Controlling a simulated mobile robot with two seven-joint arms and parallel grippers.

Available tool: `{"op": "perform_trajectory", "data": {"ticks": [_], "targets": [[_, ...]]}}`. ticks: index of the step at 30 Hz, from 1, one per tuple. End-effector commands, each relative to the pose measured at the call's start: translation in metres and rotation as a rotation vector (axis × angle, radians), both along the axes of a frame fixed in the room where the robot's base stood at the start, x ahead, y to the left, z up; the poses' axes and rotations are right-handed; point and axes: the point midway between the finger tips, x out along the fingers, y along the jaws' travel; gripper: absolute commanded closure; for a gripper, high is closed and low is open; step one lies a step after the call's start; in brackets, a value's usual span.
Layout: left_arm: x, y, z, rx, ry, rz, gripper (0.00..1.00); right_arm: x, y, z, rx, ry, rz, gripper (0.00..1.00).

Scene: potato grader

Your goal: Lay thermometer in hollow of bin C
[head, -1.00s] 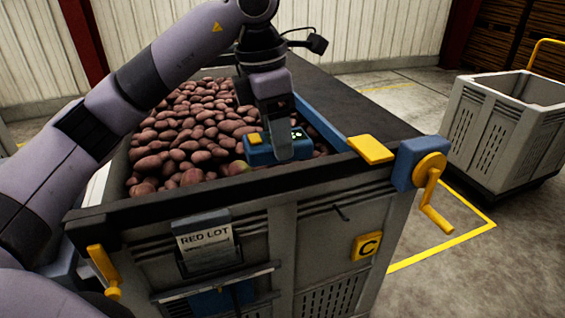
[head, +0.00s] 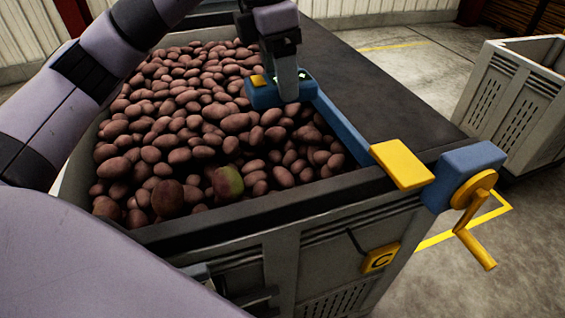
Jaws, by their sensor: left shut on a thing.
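The blue thermometer (head: 263,95) with a yellow button and a small dark display is in my left gripper (head: 288,92). The gripper is shut on it, fingers pointing down, over the right-hand part of the potatoes. I cannot tell whether the thermometer touches them. Bin C (head: 225,226) is a large grey bin with a yellow C plate (head: 380,258) on its front, filled with reddish-brown potatoes (head: 190,120). My right gripper is not in view.
A greenish potato (head: 228,182) lies near the front rim. Another grey bin (head: 507,105) stands at the right, with floor between.

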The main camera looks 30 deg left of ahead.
Motion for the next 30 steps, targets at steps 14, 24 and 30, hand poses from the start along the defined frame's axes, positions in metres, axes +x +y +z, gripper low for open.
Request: {"op": "perform_trajectory", "data": {"ticks": [14, 24, 30], "targets": [[-0.001, -0.001, -0.067, -0.002, 0.004, -0.002, 0.75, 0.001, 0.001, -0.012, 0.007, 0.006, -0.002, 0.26], [-0.001, 0.0, -0.144, 0.0, 0.003, -0.001, 0.75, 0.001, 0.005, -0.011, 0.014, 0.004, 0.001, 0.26], [0.0, 0.0, -0.159, -0.001, -0.001, 0.0, 0.75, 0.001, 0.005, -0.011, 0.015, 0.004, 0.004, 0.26]]}}
